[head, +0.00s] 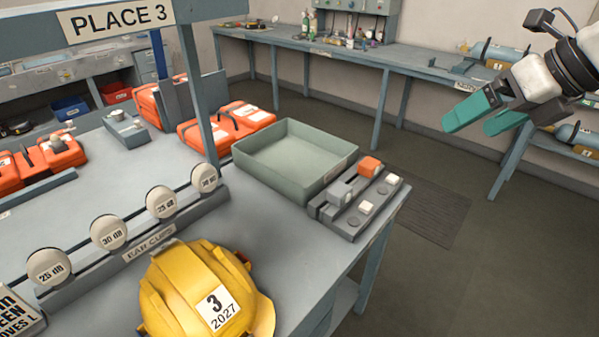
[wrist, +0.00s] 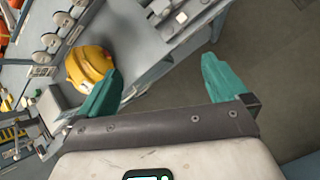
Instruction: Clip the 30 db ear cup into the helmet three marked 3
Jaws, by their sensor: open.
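The yellow helmet (head: 205,290) marked 3 and 2027 sits on the near part of the bench, and it also shows in the wrist view (wrist: 88,66). The white 30 dB ear cup (head: 108,233) stands in the ear cups rack (head: 150,243) behind the helmet, second from the left. Cups marked 25 dB (head: 48,267) and apparently 25 dB (head: 161,202) stand on either side of it; the far-right cup's mark (head: 204,178) is hard to read. My gripper (head: 482,115) is open and empty, raised at the upper right, away from the bench, with teal fingers.
A green-grey tray (head: 293,160) and a block with orange and white pieces (head: 357,198) stand right of the rack. A post (head: 203,90) carries the PLACE 3 sign (head: 118,18). Orange cases (head: 227,126) lie behind. Open floor (head: 480,250) lies right of the bench.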

